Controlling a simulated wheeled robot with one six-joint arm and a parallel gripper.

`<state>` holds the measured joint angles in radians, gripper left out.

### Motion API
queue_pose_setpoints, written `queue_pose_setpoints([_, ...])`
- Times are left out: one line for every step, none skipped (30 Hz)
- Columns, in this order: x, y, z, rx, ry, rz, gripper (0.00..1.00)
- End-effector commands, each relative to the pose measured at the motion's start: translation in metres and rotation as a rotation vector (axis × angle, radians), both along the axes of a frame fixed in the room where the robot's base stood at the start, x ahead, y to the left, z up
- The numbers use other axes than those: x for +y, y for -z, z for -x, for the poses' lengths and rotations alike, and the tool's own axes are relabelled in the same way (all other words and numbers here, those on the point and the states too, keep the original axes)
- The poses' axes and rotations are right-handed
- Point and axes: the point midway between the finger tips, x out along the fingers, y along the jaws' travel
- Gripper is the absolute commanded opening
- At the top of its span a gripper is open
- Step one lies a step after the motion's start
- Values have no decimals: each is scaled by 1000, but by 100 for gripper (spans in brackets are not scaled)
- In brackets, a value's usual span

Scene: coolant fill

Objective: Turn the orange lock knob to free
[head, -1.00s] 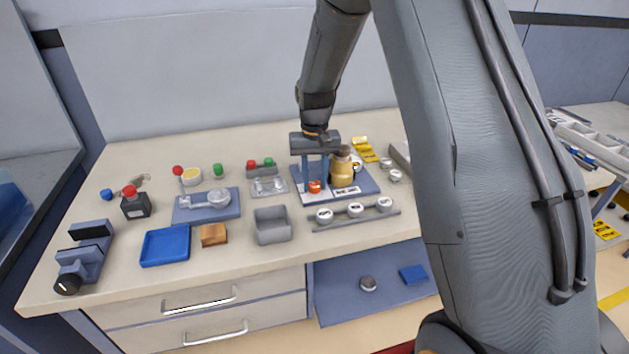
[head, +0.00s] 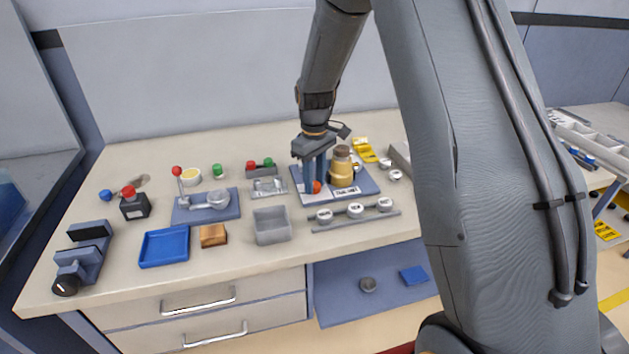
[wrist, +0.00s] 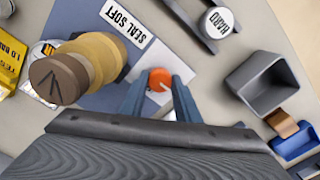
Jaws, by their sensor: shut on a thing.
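The orange lock knob (head: 317,187) sits low on the front part of a blue base plate (head: 368,187). My gripper (head: 314,185) points down at it, with its two blue fingers on either side of the knob. In the wrist view the knob (wrist: 159,80) shows between the fingertips (wrist: 159,92), and the gripper is shut on it. A tan bottle with a brown cap (head: 342,167) stands upright on the same plate, beside the fingers. A white label (head: 346,191) lies in front of the bottle; in the wrist view it reads "SEAL SOFT".
A rail with three white-topped knobs (head: 355,210) runs in front of the plate. A grey open bin (head: 271,226) stands to the front left. Bare bench shows along the front edge.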

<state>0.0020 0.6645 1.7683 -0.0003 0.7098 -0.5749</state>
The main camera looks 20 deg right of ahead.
Motion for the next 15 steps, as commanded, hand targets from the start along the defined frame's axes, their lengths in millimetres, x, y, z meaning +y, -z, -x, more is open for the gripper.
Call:
queue_pose_setpoints([1,-2,-2,-7,-9,-1,7])
queue_pose_setpoints([1,-2,-2,-7,-14,-1,7])
queue_pose_setpoints([1,-2,-2,-7,-19,-1,7])
queue_pose_setpoints([1,-2,-2,-7,-23,-1,7])
queue_pose_setpoints([1,-2,-2,-7,-26,-1,7])
queue_pose_setpoints([1,-2,-2,-7,-29,-1,7])
queue_pose_setpoints([1,-2,-2,-7,-30,-1,7])
queue_pose_setpoints([1,-2,-2,-7,-31,-1,7])
queue_pose_setpoints([1,-2,-2,-7,-32,-1,7])
queue_pose_setpoints([1,-2,-2,-7,-32,-1,7])
queue_pose_setpoints([1,-2,-2,-7,-32,-1,7])
queue_pose_setpoints([1,-2,-2,-7,-32,-1,7])
queue_pose_setpoints([1,-2,-2,-7,-32,-1,7])
queue_pose_setpoints([1,-2,-2,-7,-32,-1,7])
queue_pose_setpoints([1,-2,-2,-7,-32,-1,7])
